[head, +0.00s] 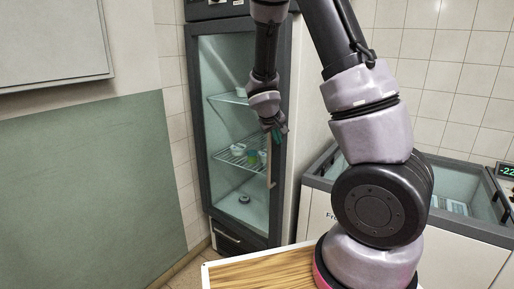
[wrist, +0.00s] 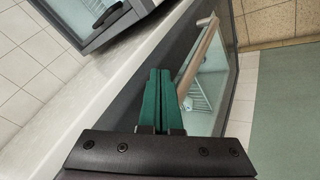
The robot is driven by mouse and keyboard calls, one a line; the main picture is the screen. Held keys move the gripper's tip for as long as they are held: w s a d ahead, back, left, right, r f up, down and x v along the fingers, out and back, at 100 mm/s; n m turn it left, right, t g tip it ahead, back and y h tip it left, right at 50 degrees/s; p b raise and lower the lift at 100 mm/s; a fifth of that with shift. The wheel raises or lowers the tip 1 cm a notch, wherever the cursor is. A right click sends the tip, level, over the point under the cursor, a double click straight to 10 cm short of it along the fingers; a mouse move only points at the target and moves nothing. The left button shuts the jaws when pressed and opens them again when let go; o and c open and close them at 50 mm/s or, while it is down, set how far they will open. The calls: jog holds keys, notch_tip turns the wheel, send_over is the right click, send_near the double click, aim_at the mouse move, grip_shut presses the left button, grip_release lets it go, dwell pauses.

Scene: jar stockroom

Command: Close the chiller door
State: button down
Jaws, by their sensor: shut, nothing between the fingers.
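The chiller (head: 295,150) is a tall cabinet with a dark front frame and white side. Its glass door (head: 222,120) lies flush or nearly flush with the cabinet front; I cannot tell whether a thin gap remains. The door's pale, upright bar handle (head: 270,160) is on its right side, and it also shows in the wrist view (wrist: 201,52). My gripper (head: 278,133) is in front of the door's right edge, by the handle. In the wrist view its green fingers (wrist: 165,74) are together and empty, beside the handle and not around it. Contact with the door is unclear.
Small jars (head: 239,149) stand on wire shelves behind the glass. A chest freezer (head: 460,232) stands at the right. A wooden-topped surface (head: 260,272) is at the front. A green wall panel (head: 90,190) is at the left, with a strip of tiled floor beside it.

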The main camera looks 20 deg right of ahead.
jog(key=shift+w+d+r, duration=0.1)
jog(key=shift+w+d, duration=0.7)
jog(key=shift+d, duration=0.5)
jog(key=shift+w+d+r, duration=0.1)
jog(key=shift+w+d, duration=0.65)
jog(key=shift+d, duration=0.5)
jog(key=shift+w+d+r, duration=0.1)
jog(key=shift+w+d, duration=0.7)
jog(key=shift+d, duration=0.6)
jog(key=shift+r, duration=0.1)
jog(key=s+a+r+m+y, duration=0.1)
jog(key=s+a+r+m, duration=0.1)
jog(key=s+r, duration=0.65)
jog(key=s+a+r+m+y, duration=0.1)
jog(key=s+a+r+m, duration=0.15)
jog(key=s+r, duration=0.6)
jog(key=s+a+r+y, duration=0.2)
jog(key=s+a+r, duration=0.1)
jog(key=s+a, duration=0.2)
jog(key=s+a+r+t+y, duration=0.1)
jog(key=s+a+r+y, duration=0.1)
jog(key=s+a, duration=0.3)
jog(key=s+r, duration=0.1)
jog(key=s, duration=0.3)
jog(key=shift+s+a+r+y, duration=0.25)
jog(key=shift+r+y, duration=0.1)
jog(key=shift+y, duration=0.05)
